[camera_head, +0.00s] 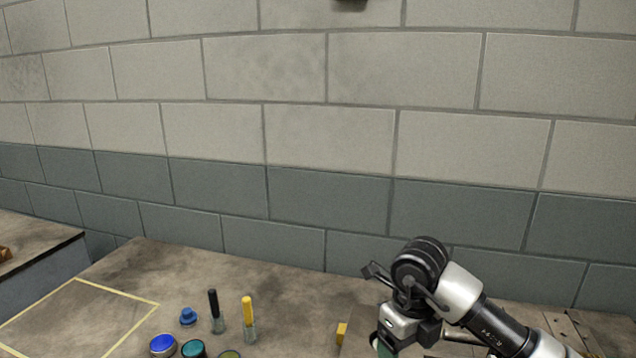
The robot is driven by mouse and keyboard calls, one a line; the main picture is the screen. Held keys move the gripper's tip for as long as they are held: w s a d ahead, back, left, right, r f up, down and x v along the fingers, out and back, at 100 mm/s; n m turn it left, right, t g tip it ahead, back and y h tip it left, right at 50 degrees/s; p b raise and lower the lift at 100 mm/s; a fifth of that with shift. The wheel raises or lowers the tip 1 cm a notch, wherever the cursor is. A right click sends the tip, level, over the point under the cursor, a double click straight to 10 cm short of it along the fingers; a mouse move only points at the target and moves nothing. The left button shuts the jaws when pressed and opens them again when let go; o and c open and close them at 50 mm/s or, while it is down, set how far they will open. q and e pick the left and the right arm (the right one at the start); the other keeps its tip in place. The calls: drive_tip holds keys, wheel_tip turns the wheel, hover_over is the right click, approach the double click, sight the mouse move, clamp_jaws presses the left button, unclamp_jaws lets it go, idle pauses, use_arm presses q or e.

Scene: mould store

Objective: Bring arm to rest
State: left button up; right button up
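My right arm comes in from the lower right. Its wrist bends over the table, and the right gripper (408,328) points down at the bottom edge of the picture. Its fingertips are cut off or hidden, so I cannot see whether they are open or shut. A pale and green thing (382,347) shows just left of it; I cannot tell whether it is held. My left arm and gripper are not in view.
The worn table (290,290) carries a blue-lidded jar (162,345), a teal-topped jar (193,349), a small blue thing (188,316), black-handled (216,312) and yellow-handled (248,318) tools, a yellow block (341,332) and a yellow-taped outline (130,297). A block wall (300,140) stands behind.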

drive_tip(key=s+a+r+y, duration=0.2)
drive_tip(key=s+a+y, duration=0.2)
drive_tip(key=a+y, duration=0.45)
drive_tip(key=s+a+r+y, duration=0.2)
drive_tip(key=s+a+y, duration=0.3)
drive_tip(key=a+y, duration=0.35)
drive_tip(key=w+d+r+m+t, duration=0.2)
drive_tip(key=d+r+m+t, duration=0.15)
drive_tip(key=m+t, duration=0.6)
drive_tip(key=w+d+r+m+t, duration=0.15)
drive_tip(key=d+m+t, duration=0.25)
drive_tip(key=m+t, duration=0.5)
drive_tip(key=s+d+f+m+g+h, duration=0.2)
drive_tip(key=d+f+m+g+h, duration=0.1)
drive_tip(key=d+f+m+h, duration=1.25)
drive_tip(key=s+f+m+g+h, duration=0.1)
drive_tip(key=s+f+m+g, duration=0.2)
drive_tip(key=s+f+g, duration=0.5)
drive_tip(key=s+f+m+g, duration=0.3)
drive_tip(key=s+g, duration=0.1)
drive_tip(key=s, duration=0.8)
wheel_tip(320, 180, down, 28)
drive_tip(key=s+g, duration=0.1)
drive_tip(key=s+d+f+g, duration=0.1)
drive_tip(key=s+d+f, duration=0.1)
drive_tip(key=s+f, duration=1.2)
drive_tip(key=shift+s+d+f+n, duration=0.3)
drive_tip(key=shift+s+f, duration=0.05)
drive_tip(key=shift+s, duration=0.5)
